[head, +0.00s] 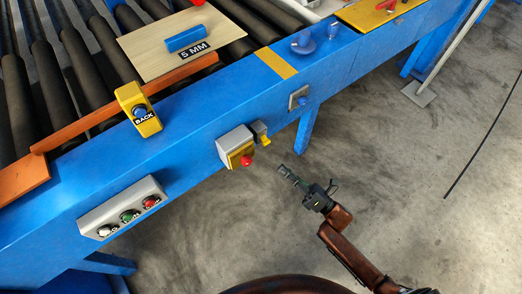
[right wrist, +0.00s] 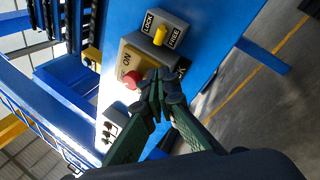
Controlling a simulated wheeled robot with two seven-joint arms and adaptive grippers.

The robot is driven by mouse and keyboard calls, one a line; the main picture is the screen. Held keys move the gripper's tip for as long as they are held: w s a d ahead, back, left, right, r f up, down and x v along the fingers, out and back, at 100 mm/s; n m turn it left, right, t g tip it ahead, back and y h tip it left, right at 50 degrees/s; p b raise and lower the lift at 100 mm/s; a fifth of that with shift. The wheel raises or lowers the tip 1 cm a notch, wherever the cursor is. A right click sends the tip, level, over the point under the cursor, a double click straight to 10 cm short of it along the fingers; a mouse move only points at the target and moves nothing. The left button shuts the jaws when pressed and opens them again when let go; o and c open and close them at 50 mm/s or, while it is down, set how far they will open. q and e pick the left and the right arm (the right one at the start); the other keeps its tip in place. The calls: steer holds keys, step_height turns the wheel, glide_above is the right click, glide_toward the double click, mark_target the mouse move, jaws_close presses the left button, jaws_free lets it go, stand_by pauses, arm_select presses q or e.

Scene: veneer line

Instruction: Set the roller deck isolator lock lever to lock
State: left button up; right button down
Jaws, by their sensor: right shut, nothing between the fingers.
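The lock lever (right wrist: 160,35) is a small yellow handle on a grey box (right wrist: 178,22) marked LOCK and FREE in the right wrist view. It stands between the two words; I cannot tell which it is set to. In the head view the lever (head: 264,141) shows small on the blue frame's side. Beside it is a grey and yellow switch box (head: 232,143) with a red knob (right wrist: 132,79), marked ON. My right gripper (head: 283,170) is shut and empty, apart from the lever, close in front of the red knob's box. My left gripper is out of view.
The blue frame (head: 190,130) carries a button panel (head: 125,208) on the left, a yellow BACK box (head: 138,108) on top, and a grey plate with a blue knob (head: 299,98) on the right. The floor in front is clear.

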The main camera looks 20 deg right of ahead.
mark_target(265, 140)
steer(key=shift+r, duration=0.1)
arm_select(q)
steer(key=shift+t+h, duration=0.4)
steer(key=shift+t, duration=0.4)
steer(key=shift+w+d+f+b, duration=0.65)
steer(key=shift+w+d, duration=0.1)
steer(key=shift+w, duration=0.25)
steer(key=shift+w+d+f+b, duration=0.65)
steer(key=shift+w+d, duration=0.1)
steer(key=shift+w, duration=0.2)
arm_select(e)
steer(key=x, duration=1)
